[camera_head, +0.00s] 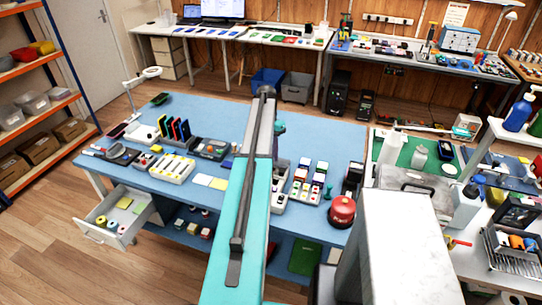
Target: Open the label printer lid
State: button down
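I cannot pick out the label printer with certainty; several devices on the blue workbench (225,112) are small in this view. A dark boxy device (353,178) stands at the bench's right end, behind a red round object (341,211). A flat dark grey device (210,148) lies left of my arm, and a small white device (143,133) stands at the left. I cannot tell whether any lid is open. My teal arm reaches forward over the middle of the bench and hides part of it. My gripper's fingers do not show.
A rack of coloured phones (175,131) and a white sectioned tray (166,169) stand on the bench left of my arm. An open drawer (114,215) juts out at the front left. The bench's back strip is mostly clear. Orange shelves (48,57) stand at far left.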

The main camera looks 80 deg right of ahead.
jog(key=shift+w, duration=0.2)
jog(key=c, duration=1.7)
grip_release()
jog(key=shift+o, duration=0.2)
jog(key=shift+r, duration=0.1)
jog(key=p+v, duration=0.4)
jog(key=v, duration=0.9)
jog(key=shift+r, duration=0.25)
